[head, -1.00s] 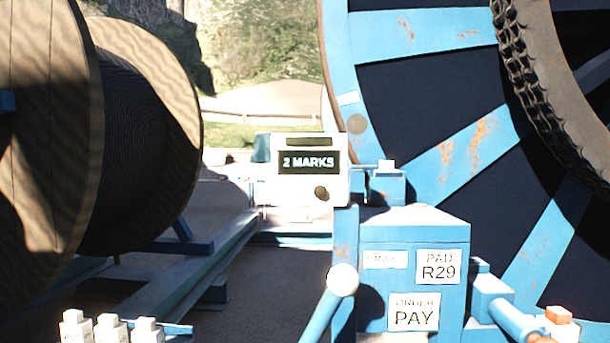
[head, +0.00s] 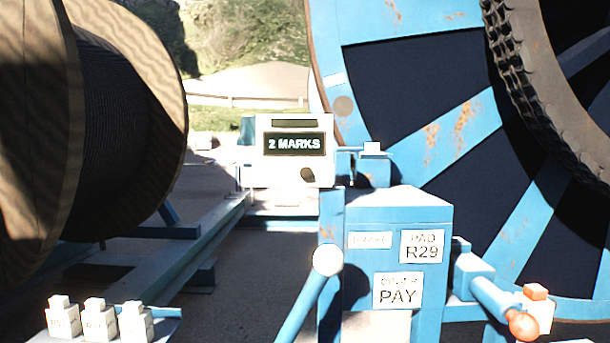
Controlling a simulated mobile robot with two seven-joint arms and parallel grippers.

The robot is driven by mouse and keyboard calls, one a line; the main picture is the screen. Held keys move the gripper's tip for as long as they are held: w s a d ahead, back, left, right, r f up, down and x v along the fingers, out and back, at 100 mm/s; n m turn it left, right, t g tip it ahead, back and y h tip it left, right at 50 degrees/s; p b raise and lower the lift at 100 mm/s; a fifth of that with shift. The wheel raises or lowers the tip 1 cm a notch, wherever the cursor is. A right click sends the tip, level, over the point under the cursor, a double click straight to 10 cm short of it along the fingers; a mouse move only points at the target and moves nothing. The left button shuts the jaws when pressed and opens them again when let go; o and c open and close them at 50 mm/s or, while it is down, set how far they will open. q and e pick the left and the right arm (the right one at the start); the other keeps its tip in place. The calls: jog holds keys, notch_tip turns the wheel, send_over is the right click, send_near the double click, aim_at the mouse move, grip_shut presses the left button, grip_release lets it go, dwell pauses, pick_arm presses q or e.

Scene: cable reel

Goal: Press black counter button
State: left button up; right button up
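The counter is a white box (head: 262,165) near the middle of the head view. Its dark display (head: 293,144) reads "2 MARKS", and a dark slot sits above it. The black counter button (head: 307,174) is a round dark knob low on the right of the box's front face. Nothing covers it. Neither of my grippers shows in this view.
A wooden cable reel (head: 165,120) is left, a big blue wheel (head: 455,135) right. Three white button blocks (head: 97,322) sit lower left.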

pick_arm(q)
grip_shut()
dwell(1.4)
